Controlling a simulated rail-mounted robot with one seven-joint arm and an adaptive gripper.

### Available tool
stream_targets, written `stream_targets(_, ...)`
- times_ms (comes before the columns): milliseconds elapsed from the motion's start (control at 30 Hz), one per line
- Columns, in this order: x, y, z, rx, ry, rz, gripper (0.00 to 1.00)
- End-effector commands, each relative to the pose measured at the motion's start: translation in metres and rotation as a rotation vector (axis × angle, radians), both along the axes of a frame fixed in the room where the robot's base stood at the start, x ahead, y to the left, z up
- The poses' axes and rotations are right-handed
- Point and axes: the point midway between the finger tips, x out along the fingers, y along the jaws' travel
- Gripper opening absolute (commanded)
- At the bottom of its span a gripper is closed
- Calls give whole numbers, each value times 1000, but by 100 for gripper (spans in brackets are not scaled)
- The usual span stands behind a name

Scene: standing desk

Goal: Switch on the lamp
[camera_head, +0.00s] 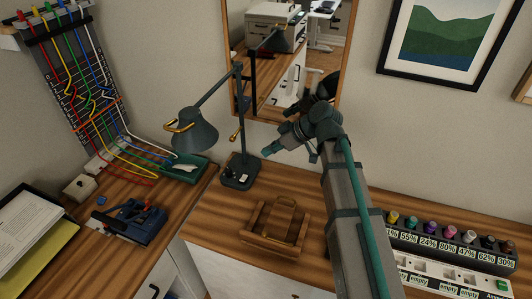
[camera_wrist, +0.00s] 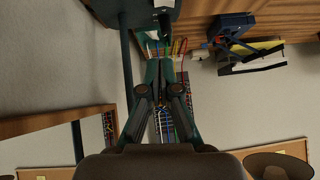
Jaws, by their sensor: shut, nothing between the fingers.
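The dark grey-green desk lamp (camera_head: 197,134) stands on the wooden desk against the wall. Its shade hangs out to the left on a jointed arm, and no glow shows from it. Its square base (camera_head: 240,171) carries small dark controls on the front top; in the wrist view the base shows at the top (camera_wrist: 137,8), with a dark piece sticking out near my fingertips. My gripper (camera_head: 266,152) is to the right of the lamp post, above and right of the base. It is shut and empty, fingers pointing left. The wrist view shows the closed fingertips (camera_wrist: 166,48) just short of the base; contact cannot be told.
A wooden holder (camera_head: 276,224) sits in front of the lamp. A green tray (camera_head: 185,168) and a blue tool (camera_head: 133,221) lie left. A mirror (camera_head: 285,45) hangs behind. A labelled rack (camera_head: 450,260) stands right. Bare desk lies around the holder.

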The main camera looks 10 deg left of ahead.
Motion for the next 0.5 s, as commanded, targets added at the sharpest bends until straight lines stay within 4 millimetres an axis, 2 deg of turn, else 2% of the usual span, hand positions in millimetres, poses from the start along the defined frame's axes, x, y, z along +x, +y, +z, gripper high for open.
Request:
stream_targets(267,-1,0,0,0,3,0,0)
stream_targets(500,-11,2,0,9,44,1,0)
